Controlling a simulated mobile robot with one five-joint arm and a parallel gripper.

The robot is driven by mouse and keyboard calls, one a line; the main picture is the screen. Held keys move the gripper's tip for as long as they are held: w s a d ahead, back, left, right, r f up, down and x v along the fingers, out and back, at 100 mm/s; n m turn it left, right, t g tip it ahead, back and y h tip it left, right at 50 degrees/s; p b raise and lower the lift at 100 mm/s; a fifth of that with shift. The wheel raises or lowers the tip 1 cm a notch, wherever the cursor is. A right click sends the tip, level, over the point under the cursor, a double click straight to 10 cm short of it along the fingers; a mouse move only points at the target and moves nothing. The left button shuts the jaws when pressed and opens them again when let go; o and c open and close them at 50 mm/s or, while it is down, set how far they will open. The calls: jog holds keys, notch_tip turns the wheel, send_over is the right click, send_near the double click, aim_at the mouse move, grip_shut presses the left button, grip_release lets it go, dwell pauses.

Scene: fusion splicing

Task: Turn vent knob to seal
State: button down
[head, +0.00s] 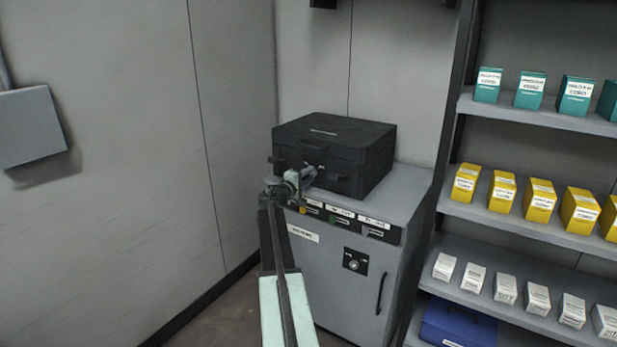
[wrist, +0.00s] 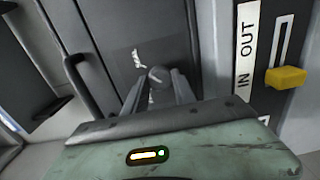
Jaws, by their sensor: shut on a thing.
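The vent knob (wrist: 159,74) is a small round grey knob on the front of the black case (wrist: 115,32). In the wrist view my gripper (wrist: 159,88) is shut on the knob, one finger on each side of it. A small white mark (wrist: 138,59) shows on the case beside the knob. In the head view the black case (head: 335,150) sits on the grey cabinet, and my gripper (head: 308,174) is at its front face. There the arm hides the knob.
The grey cabinet (head: 335,275) has a row of labelled sliders below the case. A yellow slider (wrist: 287,77) beside an IN/OUT label (wrist: 246,45) is close to my gripper. A case handle (wrist: 85,85) is at left. Shelves with boxes (head: 530,225) stand at right.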

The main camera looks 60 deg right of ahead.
dwell(0.3)
jog(key=c, duration=1)
grip_release()
jog(key=a, duration=0.7)
jog(key=shift+a, duration=0.4)
